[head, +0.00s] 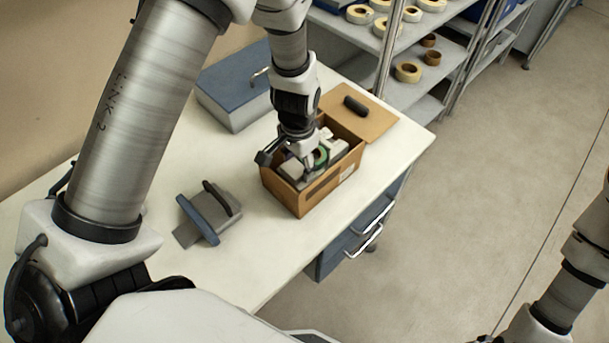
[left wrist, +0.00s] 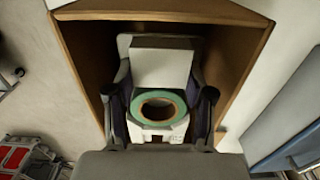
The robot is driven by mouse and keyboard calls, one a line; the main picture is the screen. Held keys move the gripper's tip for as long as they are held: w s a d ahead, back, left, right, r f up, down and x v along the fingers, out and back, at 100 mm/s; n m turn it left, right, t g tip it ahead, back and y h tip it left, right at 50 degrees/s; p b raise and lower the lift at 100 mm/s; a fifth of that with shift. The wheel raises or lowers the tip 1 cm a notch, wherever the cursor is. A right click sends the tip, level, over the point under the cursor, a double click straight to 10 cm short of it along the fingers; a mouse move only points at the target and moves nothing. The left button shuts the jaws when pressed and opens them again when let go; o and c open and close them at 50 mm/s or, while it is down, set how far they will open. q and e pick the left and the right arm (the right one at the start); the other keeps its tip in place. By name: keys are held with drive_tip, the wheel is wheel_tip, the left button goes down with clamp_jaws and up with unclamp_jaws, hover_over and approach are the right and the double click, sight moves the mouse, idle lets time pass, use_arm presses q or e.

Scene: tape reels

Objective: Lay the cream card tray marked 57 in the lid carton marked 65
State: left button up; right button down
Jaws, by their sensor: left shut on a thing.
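The brown lid carton (head: 330,186) stands on the white table with its lid (head: 365,120) laid open towards the back right. My left gripper (head: 309,160) reaches down into it. In the left wrist view its fingers (left wrist: 158,108) are shut on a cream card tray (left wrist: 160,68), one on each side. A green-rimmed tape reel (left wrist: 158,100) lies in the tray. The carton's wall (left wrist: 238,65) surrounds the tray in that view. I cannot read the numbers, nor tell whether the tray touches the carton's floor. My right gripper is out of view; only part of its arm shows.
A blue-topped box (head: 228,88) stands behind the carton. A grey object with blue and black bars (head: 208,212) lies to its left. Shelves with several tape reels (head: 408,72) stand at the back. The table's front left is clear, and its right edge is close to the carton.

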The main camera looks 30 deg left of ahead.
use_arm(q)
wheel_tip(320, 180, down, 5)
drive_tip(key=shift+s+f+p, duration=0.15)
drive_tip(key=shift+p, duration=0.35)
drive_tip(key=shift+f, duration=0.3)
drive_tip(key=o, duration=1.3)
drive_tip(key=shift+r, duration=0.35)
wheel_tip(320, 180, up, 12)
drive_tip(key=b, duration=0.2)
drive_tip(key=shift+f+b, duration=0.25)
drive_tip(key=shift+b, duration=0.1)
drive_tip(key=shift+r, duration=0.1)
